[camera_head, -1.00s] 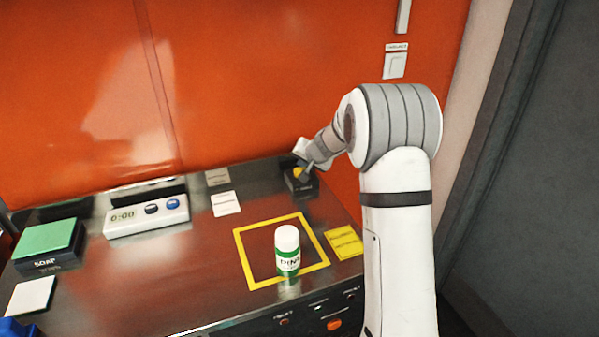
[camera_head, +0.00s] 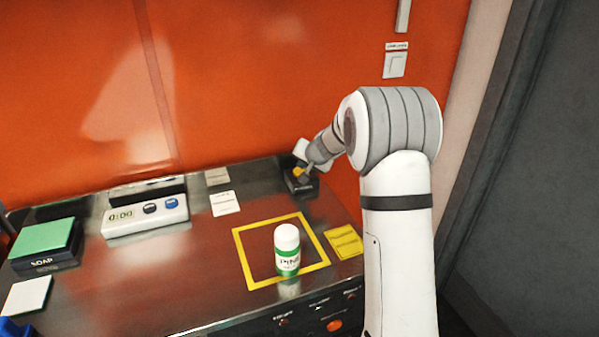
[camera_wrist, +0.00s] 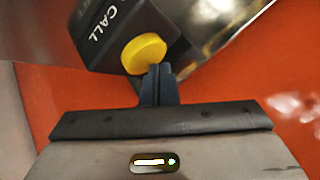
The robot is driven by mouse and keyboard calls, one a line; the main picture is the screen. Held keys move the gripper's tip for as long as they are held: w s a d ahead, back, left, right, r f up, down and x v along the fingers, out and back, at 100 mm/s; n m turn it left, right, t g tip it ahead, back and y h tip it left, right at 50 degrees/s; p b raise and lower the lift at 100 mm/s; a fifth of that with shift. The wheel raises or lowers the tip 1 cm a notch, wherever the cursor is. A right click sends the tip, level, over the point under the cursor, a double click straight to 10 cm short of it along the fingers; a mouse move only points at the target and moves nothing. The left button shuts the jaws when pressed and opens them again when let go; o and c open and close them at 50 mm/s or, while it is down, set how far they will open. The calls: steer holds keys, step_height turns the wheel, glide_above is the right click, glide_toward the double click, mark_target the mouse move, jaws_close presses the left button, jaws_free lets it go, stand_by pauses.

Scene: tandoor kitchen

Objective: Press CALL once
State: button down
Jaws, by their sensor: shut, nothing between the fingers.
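The CALL box (camera_wrist: 104,30) is a dark block with white CALL lettering and a round yellow button (camera_wrist: 144,53), seen in the wrist view. In the head view the box (camera_head: 299,187) stands at the back right of the steel counter, its yellow button (camera_head: 298,171) partly hidden by my gripper (camera_head: 306,172). In the wrist view my gripper (camera_wrist: 158,70) is shut and empty. Its fingertips overlap the lower right edge of the yellow button; I cannot tell whether they touch it.
A white bottle with a green label (camera_head: 287,249) stands inside a yellow square outline (camera_head: 250,281). A timer box (camera_head: 146,216), a green-topped SOAP block (camera_head: 45,248) and white cards (camera_head: 224,203) are on the left. The orange wall (camera_head: 230,80) rises close behind the CALL box.

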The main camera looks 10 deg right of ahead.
steer(key=shift+f+b, duration=0.5)
steer(key=shift+b, duration=0.15)
stand_by(0.4)
steer(key=shift+r, duration=0.1)
steer(key=shift+r+p, duration=0.6)
steer(key=shift+r, duration=0.2)
steer(key=shift+r+p, duration=1.95)
steer(key=shift+r, duration=0.65)
steer(key=shift+f, duration=0.1)
